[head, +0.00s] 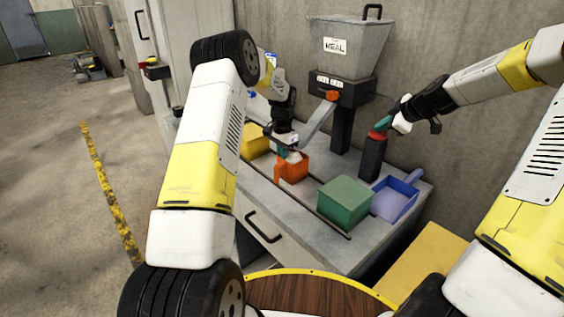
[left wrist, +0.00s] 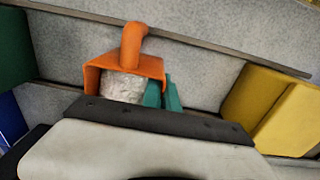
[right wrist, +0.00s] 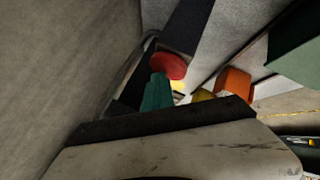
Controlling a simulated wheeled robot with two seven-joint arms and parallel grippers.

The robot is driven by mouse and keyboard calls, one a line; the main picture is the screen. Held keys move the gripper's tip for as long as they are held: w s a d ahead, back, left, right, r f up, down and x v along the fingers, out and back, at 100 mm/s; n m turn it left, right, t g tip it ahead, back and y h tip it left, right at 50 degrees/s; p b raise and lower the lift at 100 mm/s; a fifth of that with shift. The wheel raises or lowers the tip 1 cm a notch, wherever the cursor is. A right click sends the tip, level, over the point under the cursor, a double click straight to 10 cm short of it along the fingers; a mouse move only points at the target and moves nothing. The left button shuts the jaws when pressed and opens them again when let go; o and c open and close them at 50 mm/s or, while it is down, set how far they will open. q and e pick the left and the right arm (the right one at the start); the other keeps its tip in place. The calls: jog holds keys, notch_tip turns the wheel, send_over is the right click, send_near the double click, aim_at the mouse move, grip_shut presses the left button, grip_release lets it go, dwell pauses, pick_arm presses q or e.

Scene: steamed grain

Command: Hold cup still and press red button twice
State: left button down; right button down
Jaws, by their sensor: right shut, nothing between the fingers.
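The orange cup (head: 291,171) stands on the grey counter below the dispenser chute. In the left wrist view the cup (left wrist: 130,45) holds pale grain. My left gripper (head: 291,154) is at the cup; in the left wrist view its teal fingertips (left wrist: 164,93) sit close together at the cup's right wall and seem to pinch it. The red button (head: 377,136) tops a dark post; it also shows in the right wrist view (right wrist: 171,66). My right gripper (head: 384,123) is shut and empty, its teal tips (right wrist: 158,92) just above or at the button; contact is unclear.
The meal dispenser (head: 348,45) stands behind the cup. A green box (head: 345,203), a blue scoop-like tray (head: 395,203) and a yellow box (head: 256,139) share the counter. A wall (head: 460,40) is close behind the right arm. A round wooden table (head: 310,295) is in front.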

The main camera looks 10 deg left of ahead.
aim_at(381, 134)
pick_arm(q)
jog(key=shift+w, duration=0.15)
pick_arm(e)
jog(key=shift+s+d+f+g, duration=0.1)
jog(key=shift+s+f+g, duration=0.2)
jog(key=shift+s, duration=0.05)
jog(key=shift+w+r, duration=0.1)
jog(key=shift+r, duration=2.45)
pick_arm(q)
jog(key=c, duration=1.6)
grip_release()
